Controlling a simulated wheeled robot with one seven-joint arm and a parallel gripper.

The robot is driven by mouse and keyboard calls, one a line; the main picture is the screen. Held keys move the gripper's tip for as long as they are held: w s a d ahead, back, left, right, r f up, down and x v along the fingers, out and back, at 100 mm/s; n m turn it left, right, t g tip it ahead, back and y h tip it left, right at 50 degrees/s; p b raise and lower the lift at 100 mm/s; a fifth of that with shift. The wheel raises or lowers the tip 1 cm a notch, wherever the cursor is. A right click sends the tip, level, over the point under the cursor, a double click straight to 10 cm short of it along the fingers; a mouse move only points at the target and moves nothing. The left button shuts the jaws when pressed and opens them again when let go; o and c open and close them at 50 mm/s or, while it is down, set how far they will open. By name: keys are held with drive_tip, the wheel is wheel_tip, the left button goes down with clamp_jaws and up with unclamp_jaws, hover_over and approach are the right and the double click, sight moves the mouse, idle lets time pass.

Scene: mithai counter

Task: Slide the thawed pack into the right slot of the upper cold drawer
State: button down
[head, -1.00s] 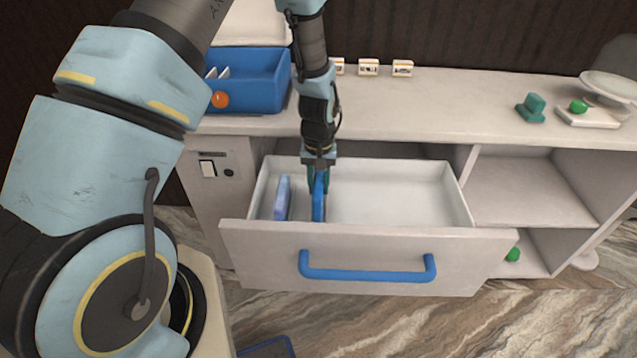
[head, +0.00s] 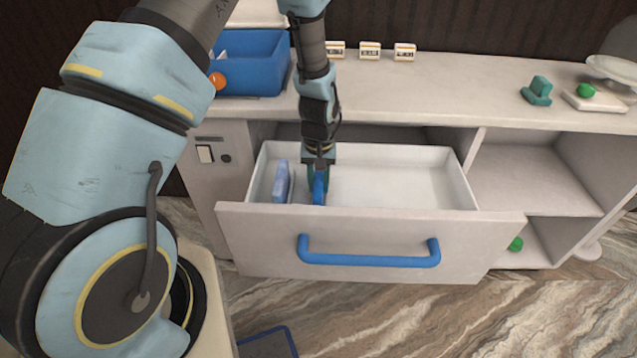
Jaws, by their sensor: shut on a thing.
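The upper cold drawer (head: 370,236) is pulled open, with a white front and a blue bar handle (head: 368,258). My gripper (head: 319,180) points down inside it, left of the middle, shut on a blue pack (head: 319,188) that stands on edge. The pack's lower end is low in the drawer; the drawer front hides whether it touches the floor. A paler blue pack (head: 281,182) stands upright to its left, apart from it, near the left wall. A thin divider shows between the two packs. The right part of the drawer floor (head: 400,185) is bare.
A blue bin (head: 252,70) with an orange knob stands on the counter (head: 440,85) at left. Several small label cards (head: 370,50) stand at the back. A green block (head: 538,91) and a white scale (head: 597,101) are at right. Open shelves (head: 530,180) lie right of the drawer.

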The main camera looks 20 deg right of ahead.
drive_tip(key=c, duration=0.5)
unclamp_jaws()
wheel_tip(320, 180, up, 11)
drive_tip(key=shift+f+b, duration=0.1)
drive_tip(key=shift+b, duration=0.7)
drive_tip(key=w+a+r+n, duration=0.1)
drive_tip(key=a+r, duration=0.3)
drive_tip(key=a, duration=0.4)
drive_tip(key=w+a+r+n, duration=0.15)
drive_tip(key=a+r, duration=0.25)
drive_tip(key=a, duration=0.4)
drive_tip(key=shift+n+t, duration=0.65)
drive_tip(key=shift+t, duration=0.15)
drive_tip(key=s+a+r, duration=0.1)
drive_tip(key=a, duration=0.3)
drive_tip(key=s+a+r, duration=0.2)
drive_tip(key=a, duration=0.3)
drive_tip(key=s+a+r+p, duration=0.1)
drive_tip(key=s+a, duration=0.1)
drive_tip(key=a, duration=0.2)
drive_tip(key=shift+s+a+r, duration=0.15)
drive_tip(key=shift+s+a, duration=0.05)
drive_tip(key=shift+a, duration=0.15)
